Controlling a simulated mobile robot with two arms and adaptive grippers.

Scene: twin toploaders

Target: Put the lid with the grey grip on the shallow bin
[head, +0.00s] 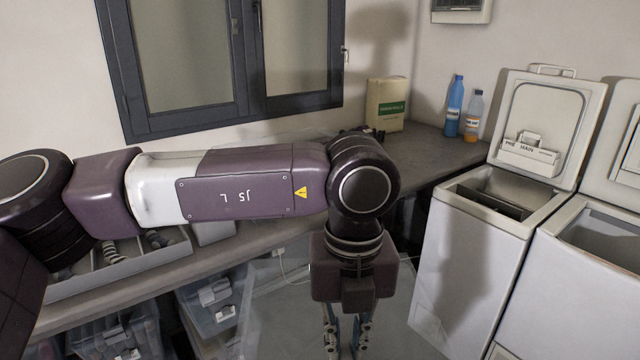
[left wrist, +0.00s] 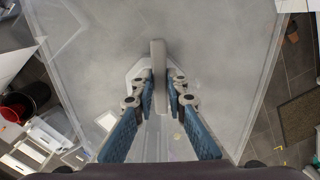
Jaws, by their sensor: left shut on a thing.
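My left gripper (head: 346,340) points down at the lower middle of the head view. It is shut on the upright grey grip of a large see-through lid. In the left wrist view the grip (left wrist: 158,58) stands between the fingers of the gripper (left wrist: 160,88), and the clear lid (left wrist: 220,50) spreads wide below them. In the head view the lid (head: 285,318) shows faintly under the gripper, over the floor. I cannot tell which container is the shallow bin. My right gripper is out of view.
A grey counter (head: 425,150) runs along the wall, with a divided tray (head: 75,287) on it. Clear bins (head: 218,300) stand below. Two white toploaders (head: 465,265) with raised lids stand at the right. Bottles (head: 455,105) and a carton (head: 387,103) are at the back.

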